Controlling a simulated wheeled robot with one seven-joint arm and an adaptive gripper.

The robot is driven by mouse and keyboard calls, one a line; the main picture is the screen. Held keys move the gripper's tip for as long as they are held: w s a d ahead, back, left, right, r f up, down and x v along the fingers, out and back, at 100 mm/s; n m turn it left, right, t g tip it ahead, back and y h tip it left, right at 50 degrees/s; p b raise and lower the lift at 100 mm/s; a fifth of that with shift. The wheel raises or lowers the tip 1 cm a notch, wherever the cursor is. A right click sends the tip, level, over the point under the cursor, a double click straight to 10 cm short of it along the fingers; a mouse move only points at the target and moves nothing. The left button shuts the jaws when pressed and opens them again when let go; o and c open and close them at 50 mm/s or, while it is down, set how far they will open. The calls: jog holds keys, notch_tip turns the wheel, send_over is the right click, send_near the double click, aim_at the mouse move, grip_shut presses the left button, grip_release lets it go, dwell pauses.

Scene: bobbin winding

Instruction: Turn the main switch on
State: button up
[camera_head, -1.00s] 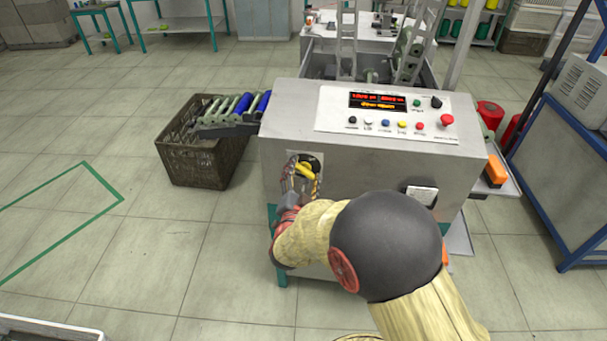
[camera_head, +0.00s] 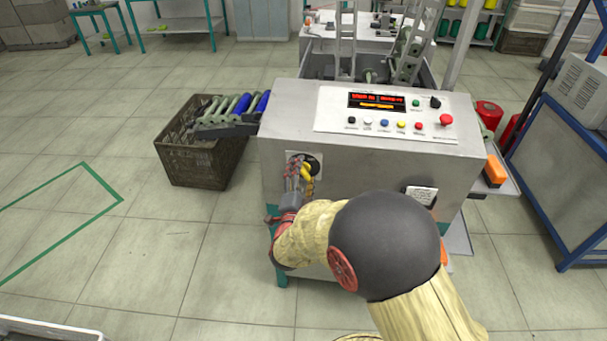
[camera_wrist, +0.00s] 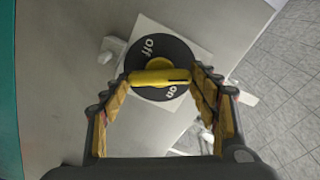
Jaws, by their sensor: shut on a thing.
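The main switch is a yellow handle on a black round disc (camera_wrist: 172,51) with white "off" and "on" marks, set in a pale square plate on the machine's front. In the wrist view the yellow handle (camera_wrist: 158,77) lies nearly level across the lower disc, with "off" above it and "on" just below its right end. My gripper (camera_wrist: 162,75) is shut on the handle, one finger at each end. In the head view my gripper (camera_head: 298,174) is at the switch (camera_head: 307,171), partly covering it; the yellow handle slants steeply there.
The machine's top panel (camera_head: 385,137) carries a red display, several coloured buttons and a red knob. A brown crate (camera_head: 200,163) stands left of the machine, under a rack of rollers (camera_head: 232,113). A blue-framed cart (camera_head: 568,165) stands at right.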

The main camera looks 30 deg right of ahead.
jog(key=o, duration=1.2)
jog(key=shift+c, duration=0.2)
jog(key=v, duration=1.2)
